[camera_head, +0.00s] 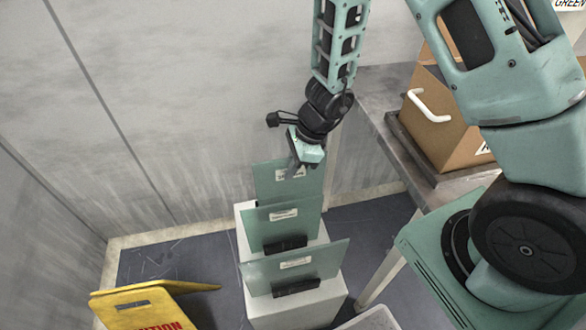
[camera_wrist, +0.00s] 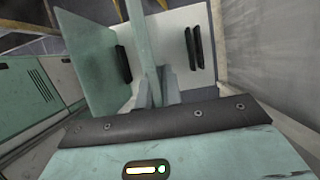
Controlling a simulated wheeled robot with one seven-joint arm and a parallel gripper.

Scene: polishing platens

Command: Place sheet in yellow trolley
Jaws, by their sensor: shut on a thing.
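Several flat teal sheets with white labels stand one behind another on a white block (camera_head: 300,309) in the head view. The front sheet (camera_head: 315,256) and the middle sheet (camera_head: 270,235) stand upright in black holders. My gripper (camera_head: 296,173) is shut on the top edge of the rear sheet (camera_head: 268,180). In the wrist view my gripper (camera_wrist: 157,92) holds that sheet (camera_wrist: 143,45), seen nearly edge-on. Another sheet (camera_wrist: 88,60) shows to its left. The rear sheet's lower edge is hidden in the head view. I cannot identify a yellow trolley.
A yellow caution sign (camera_head: 145,309) is at the lower left. A cardboard box (camera_head: 450,135) with a white handle stands on a grey table (camera_head: 380,118) at the right. A wall (camera_head: 150,95) is close behind the block. Dark floor (camera_head: 205,250) is clear left of it.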

